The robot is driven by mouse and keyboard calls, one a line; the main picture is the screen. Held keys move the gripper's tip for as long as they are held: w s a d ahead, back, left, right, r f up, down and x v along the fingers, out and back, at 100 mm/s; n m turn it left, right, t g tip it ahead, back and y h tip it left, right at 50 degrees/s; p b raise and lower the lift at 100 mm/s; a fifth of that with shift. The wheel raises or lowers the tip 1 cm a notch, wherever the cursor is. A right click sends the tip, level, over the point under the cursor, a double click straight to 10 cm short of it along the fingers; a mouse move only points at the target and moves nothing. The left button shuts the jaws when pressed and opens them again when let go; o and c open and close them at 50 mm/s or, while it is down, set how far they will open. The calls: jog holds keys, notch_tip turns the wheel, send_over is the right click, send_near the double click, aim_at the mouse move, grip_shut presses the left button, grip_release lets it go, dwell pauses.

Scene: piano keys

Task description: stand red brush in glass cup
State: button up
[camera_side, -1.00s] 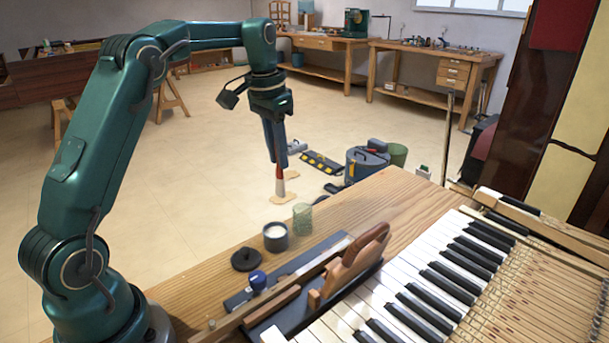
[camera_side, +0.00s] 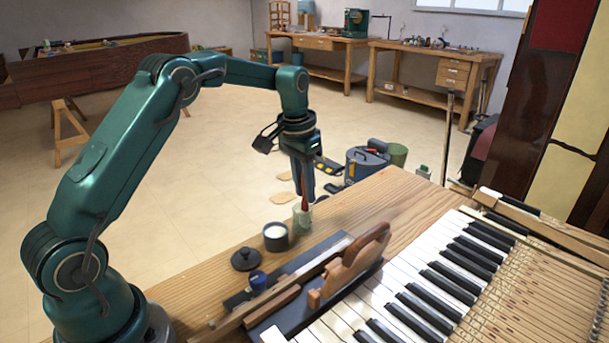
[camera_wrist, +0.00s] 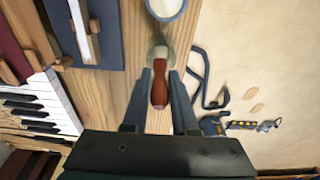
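The red brush (camera_side: 304,186) stands nearly upright with its lower end in the small greenish glass cup (camera_side: 302,216) on the wooden bench. Its red-brown handle (camera_wrist: 160,88) shows in the wrist view, with the cup (camera_wrist: 161,53) behind its far end. My gripper (camera_side: 304,199) is lowered over the cup. In the wrist view my gripper (camera_wrist: 161,72) has one finger on each side of the handle, with narrow gaps, so it looks open. The bristles inside the cup are not clear.
A dark jar with white contents (camera_side: 276,237) stands close left of the cup. A black lid (camera_side: 245,259) and a blue-capped bottle (camera_side: 258,281) are nearer the front. A wooden plane-like tool (camera_side: 352,262) and piano keys (camera_side: 420,290) lie to the right.

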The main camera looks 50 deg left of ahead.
jog(key=shift+o, duration=1.2)
jog(key=shift+r, duration=0.2)
jog(key=s+d+r+t, duration=0.1)
jog(key=s+d+r, duration=0.15)
jog(key=r, duration=0.55)
jog(key=s+d+r, duration=0.1)
jog(key=s+r, duration=0.2)
jog(key=r, duration=0.5)
jog(key=s+d+f+t, duration=0.1)
jog(key=s+d+f, duration=0.2)
jog(key=s, duration=0.5)
jog(key=s+d+f+t, duration=0.2)
jog(key=s+f, duration=0.3)
jog(key=s, duration=0.4)
jog(key=shift+s+d+f, duration=0.25)
jog(key=shift+d+f, duration=0.05)
jog(key=shift+d, duration=0.25)
